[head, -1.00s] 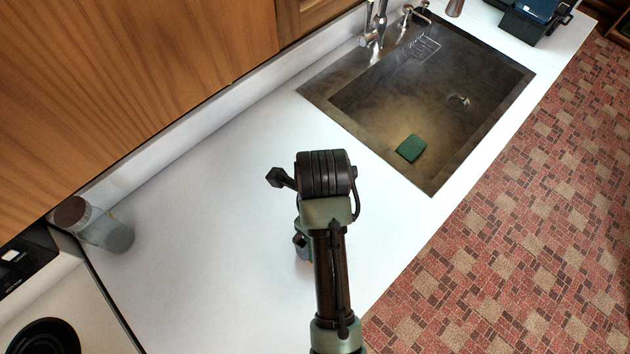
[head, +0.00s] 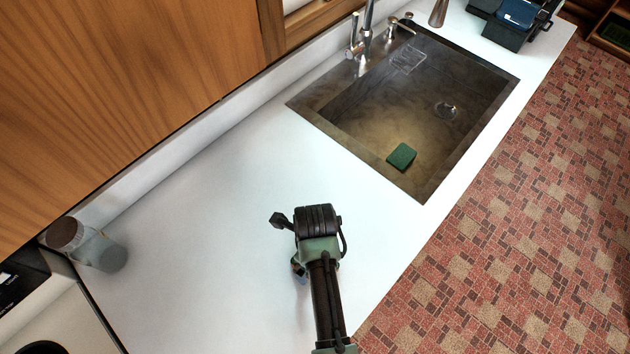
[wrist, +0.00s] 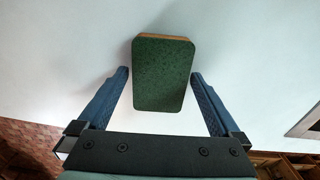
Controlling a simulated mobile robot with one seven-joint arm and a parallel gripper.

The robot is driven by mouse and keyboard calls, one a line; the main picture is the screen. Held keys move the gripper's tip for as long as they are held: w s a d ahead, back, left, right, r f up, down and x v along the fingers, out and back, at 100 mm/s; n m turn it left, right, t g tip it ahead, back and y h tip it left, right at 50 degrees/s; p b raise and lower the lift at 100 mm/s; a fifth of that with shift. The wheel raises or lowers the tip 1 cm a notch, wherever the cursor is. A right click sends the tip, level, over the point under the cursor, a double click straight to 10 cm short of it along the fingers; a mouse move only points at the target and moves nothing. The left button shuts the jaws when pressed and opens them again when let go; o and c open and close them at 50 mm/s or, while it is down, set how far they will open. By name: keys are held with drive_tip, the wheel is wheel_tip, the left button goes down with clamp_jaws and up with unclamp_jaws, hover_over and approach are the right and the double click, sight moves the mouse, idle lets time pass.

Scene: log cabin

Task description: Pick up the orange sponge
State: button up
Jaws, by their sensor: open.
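In the wrist view, a sponge (wrist: 163,75) with a dark green scouring face and an orange edge at its far end shows against the white counter. My gripper (wrist: 160,78) is open, with one blue finger on each side of the sponge and a gap on both sides. I cannot tell how far the fingertips are above the counter. In the head view my own arm hides this sponge and most of the gripper.
A green sponge-like block (head: 401,156) lies in the metal sink (head: 330,121), to the upper right of my arm. A glass jar (head: 103,252) with a brown lid stands at the left by the backsplash. The white counter (head: 200,220) between is clear.

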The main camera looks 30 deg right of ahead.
drive_tip(key=shift+f, duration=0.15)
drive_tip(key=c, duration=1.2)
drive_tip(key=shift+o, duration=0.2)
wheel_tip(320, 180, up, 10)
drive_tip(key=b, duration=0.1)
